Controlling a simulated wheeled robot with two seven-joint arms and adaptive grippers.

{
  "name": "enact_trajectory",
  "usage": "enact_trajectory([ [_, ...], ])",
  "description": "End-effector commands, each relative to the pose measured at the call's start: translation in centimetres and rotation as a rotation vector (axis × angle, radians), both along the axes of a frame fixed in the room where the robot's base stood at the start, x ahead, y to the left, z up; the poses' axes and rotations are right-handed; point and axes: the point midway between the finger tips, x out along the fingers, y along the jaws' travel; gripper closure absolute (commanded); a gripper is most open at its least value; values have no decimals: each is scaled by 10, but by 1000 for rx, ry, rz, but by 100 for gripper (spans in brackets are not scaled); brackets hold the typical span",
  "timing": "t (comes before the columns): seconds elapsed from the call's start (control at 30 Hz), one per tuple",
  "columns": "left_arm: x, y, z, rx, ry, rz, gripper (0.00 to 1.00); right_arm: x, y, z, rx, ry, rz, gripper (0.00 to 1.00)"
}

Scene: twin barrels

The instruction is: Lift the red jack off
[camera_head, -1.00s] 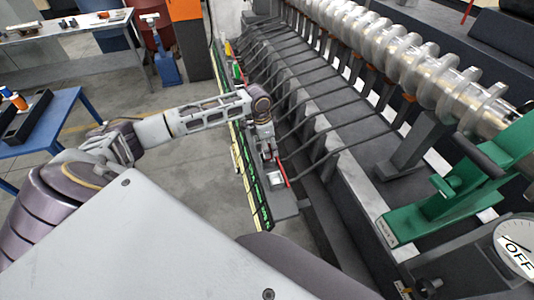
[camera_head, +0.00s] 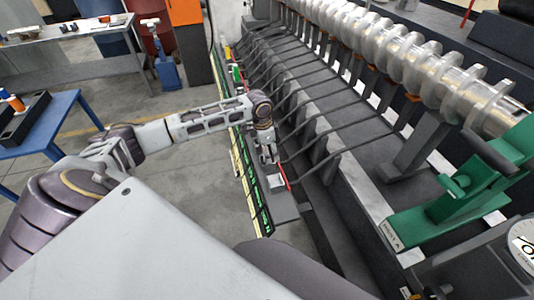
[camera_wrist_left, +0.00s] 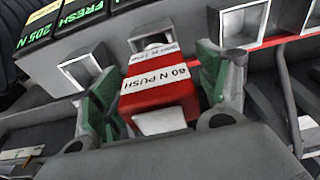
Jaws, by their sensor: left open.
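The red jack (camera_wrist_left: 158,92) is a red block with white labels, one reading "80 N PUSH", in the left wrist view. It sits at a grey rail (camera_wrist_left: 50,68) with square sockets. My left gripper (camera_wrist_left: 160,90) is open, with one green-padded finger on each side of the jack. Small gaps seem to show beside it, but I cannot tell whether either pad touches. In the head view my left gripper (camera_head: 268,155) points down at the rail (camera_head: 284,208), and the jack is hidden or too small to make out. My right gripper is not in view.
Beside the rail, several dark curved rods (camera_head: 345,148) run to a machine with a shiny screw (camera_head: 410,60). A green bracket (camera_head: 450,205) stands at the right. A blue table (camera_head: 50,130) with a dark tray is at the left. Open floor (camera_head: 180,175) lies between.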

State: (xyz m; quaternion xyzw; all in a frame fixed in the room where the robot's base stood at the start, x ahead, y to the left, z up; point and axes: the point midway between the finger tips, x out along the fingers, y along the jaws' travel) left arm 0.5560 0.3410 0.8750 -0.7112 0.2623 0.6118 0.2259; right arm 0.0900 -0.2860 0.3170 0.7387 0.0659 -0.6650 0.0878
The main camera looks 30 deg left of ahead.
Motion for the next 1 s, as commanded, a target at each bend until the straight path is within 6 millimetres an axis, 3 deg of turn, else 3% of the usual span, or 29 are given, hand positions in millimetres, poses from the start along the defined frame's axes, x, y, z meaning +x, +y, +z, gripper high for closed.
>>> enact_trajectory([
  [0.07,0,0,0,0,0,0,31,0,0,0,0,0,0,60],
  [0.47,0,0,0,0,0,0,83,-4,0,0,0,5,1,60],
  [1.0,1,0,3,-1,-2,0,83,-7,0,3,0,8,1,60],
])
